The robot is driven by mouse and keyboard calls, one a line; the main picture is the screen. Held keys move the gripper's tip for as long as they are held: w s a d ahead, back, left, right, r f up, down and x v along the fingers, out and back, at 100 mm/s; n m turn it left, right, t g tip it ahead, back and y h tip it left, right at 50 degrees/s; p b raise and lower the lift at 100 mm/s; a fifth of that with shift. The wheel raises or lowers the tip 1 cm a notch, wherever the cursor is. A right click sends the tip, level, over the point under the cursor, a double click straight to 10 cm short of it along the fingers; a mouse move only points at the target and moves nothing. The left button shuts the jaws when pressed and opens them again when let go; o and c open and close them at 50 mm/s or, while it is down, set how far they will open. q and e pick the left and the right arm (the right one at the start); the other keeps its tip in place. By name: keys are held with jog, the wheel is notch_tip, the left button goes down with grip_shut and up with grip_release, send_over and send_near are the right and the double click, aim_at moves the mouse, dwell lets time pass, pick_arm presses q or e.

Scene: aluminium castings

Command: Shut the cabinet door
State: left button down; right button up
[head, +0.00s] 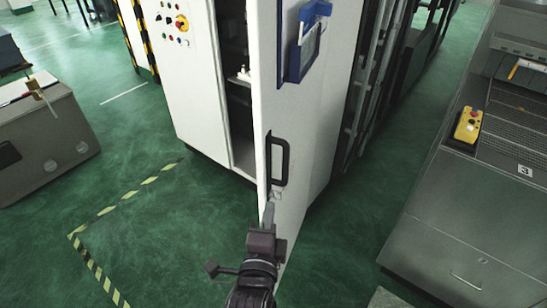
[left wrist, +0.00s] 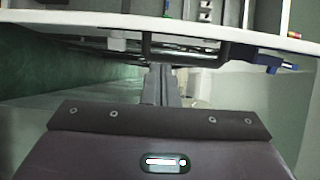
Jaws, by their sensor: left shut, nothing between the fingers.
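The white cabinet (head: 190,85) stands at the upper middle of the head view. Its door (head: 305,110) stands open, with the dark inside showing to the left of the door's edge. The door carries a black handle (head: 284,160) and a blue holder (head: 304,40). My left gripper (head: 269,208) is shut and empty, its fingertips near the door's lower free edge, just below the handle. In the left wrist view, the shut fingers (left wrist: 160,72) point at the door (left wrist: 130,22), close to the handle (left wrist: 180,52). I cannot tell whether they touch. My right gripper is not in view.
A grey bench (head: 460,220) with a yellow button box (head: 468,125) stands at the right. A grey cabinet (head: 45,140) is at the left. Green floor with yellow-black tape (head: 130,195) is clear left of the door. A control panel (head: 178,24) is on the cabinet front.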

aim_at(273, 180)
pick_arm(q)
jog(key=w+p, duration=0.1)
jog(key=w, duration=0.1)
jog(key=w+r+p, duration=0.1)
jog(key=w, duration=0.2)
jog(key=w+p, duration=0.1)
jog(key=w, duration=0.2)
jog(key=shift+w+d+r+p, duration=0.15)
jog(key=shift+w+r+p, duration=0.05)
jog(key=shift+r+p, duration=0.15)
jog(key=shift+w+f, duration=0.1)
jog(key=shift+w, duration=0.35)
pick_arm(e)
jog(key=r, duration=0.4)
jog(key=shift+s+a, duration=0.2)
